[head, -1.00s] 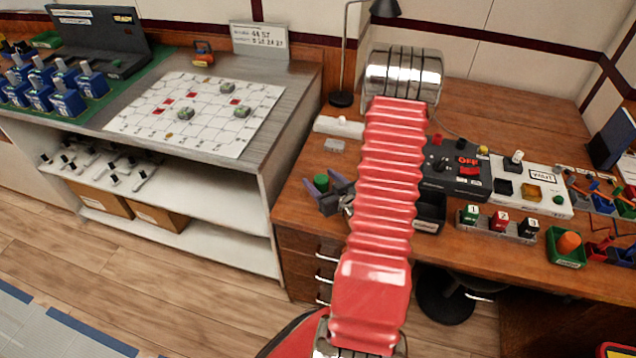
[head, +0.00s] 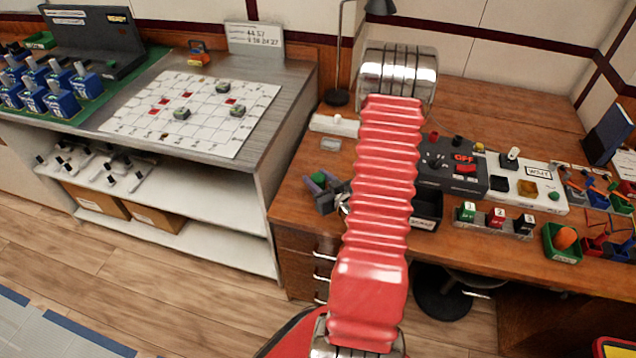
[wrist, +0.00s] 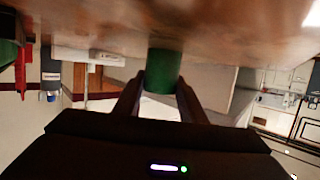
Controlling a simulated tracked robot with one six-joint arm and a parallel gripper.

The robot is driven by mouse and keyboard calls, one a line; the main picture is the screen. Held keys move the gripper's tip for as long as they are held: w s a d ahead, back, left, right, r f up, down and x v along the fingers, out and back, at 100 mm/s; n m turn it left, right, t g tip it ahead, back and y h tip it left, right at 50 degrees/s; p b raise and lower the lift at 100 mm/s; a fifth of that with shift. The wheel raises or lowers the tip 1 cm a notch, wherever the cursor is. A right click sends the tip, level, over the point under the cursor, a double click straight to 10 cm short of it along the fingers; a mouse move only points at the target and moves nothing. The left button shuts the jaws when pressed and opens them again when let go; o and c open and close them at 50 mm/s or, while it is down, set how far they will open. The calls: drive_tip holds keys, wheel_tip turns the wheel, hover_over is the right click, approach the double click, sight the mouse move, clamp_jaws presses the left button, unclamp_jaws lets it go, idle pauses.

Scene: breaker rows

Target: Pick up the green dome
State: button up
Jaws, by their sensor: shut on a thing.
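The green dome (head: 319,178) is near the left edge of the wooden desk in the head view. My gripper (head: 318,184) has its two fingers on either side of it and is shut on it. In the wrist view, the dome (wrist: 162,72) shows as a short green cylinder between the fingertips (wrist: 160,88). Its far end meets the brown desk surface in that picture; I cannot tell whether it touches the desk. My red arm covers part of the desk right of the gripper.
A black box with an OFF label (head: 452,166) and a row of numbered blocks (head: 495,220) stand to the right. A white strip (head: 334,125) lies behind the gripper.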

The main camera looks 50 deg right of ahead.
sight(317, 177)
drive_tip(key=shift+r, duration=0.15)
drive_tip(key=shift+c, duration=0.4)
drive_tip(key=shift+r, duration=4.8)
drive_tip(key=shift+w+a, duration=0.1)
